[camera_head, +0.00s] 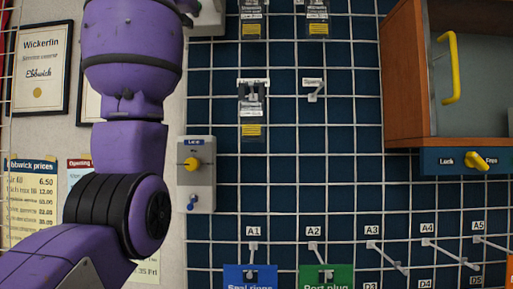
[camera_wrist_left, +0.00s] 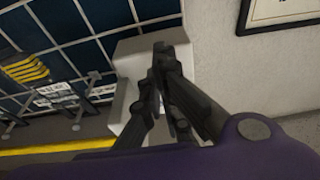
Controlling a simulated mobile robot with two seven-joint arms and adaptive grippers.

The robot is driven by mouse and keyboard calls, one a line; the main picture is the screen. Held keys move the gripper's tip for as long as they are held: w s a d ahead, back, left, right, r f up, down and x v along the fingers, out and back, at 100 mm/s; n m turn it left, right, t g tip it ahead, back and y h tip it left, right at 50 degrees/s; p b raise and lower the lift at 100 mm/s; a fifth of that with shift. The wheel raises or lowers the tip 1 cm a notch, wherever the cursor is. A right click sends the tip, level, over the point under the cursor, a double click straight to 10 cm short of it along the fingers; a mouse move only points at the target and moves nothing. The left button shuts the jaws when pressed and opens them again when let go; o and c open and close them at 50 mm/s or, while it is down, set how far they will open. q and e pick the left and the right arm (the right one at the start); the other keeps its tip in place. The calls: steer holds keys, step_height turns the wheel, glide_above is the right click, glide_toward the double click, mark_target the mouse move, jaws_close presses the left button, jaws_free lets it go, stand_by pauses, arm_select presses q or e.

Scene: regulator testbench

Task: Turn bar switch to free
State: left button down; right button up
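A yellow bar switch (camera_head: 476,161) sits on the blue strip (camera_head: 437,165) under the wooden cabinet at the right of the head view. Its bar lies slanted, with the label "Lock" on its left and one that looks like "Free" on its right. My right gripper is not seen.
The wooden cabinet (camera_head: 402,75) with a yellow handle (camera_head: 453,68) stands above the switch strip. A pale box (camera_wrist_left: 128,85) is close behind the left fingers. Hooks, hanging packs and blue and green bins (camera_head: 326,277) line the wire grid.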

arm_select(q)
steer(key=shift+s+a+r, duration=0.1)
steer(key=shift+a+r, duration=0.3)
steer(key=shift+a, duration=0.45)
steer(key=shift+f, duration=0.1)
steer(key=v, duration=0.5)
steer(key=shift+s, duration=0.35)
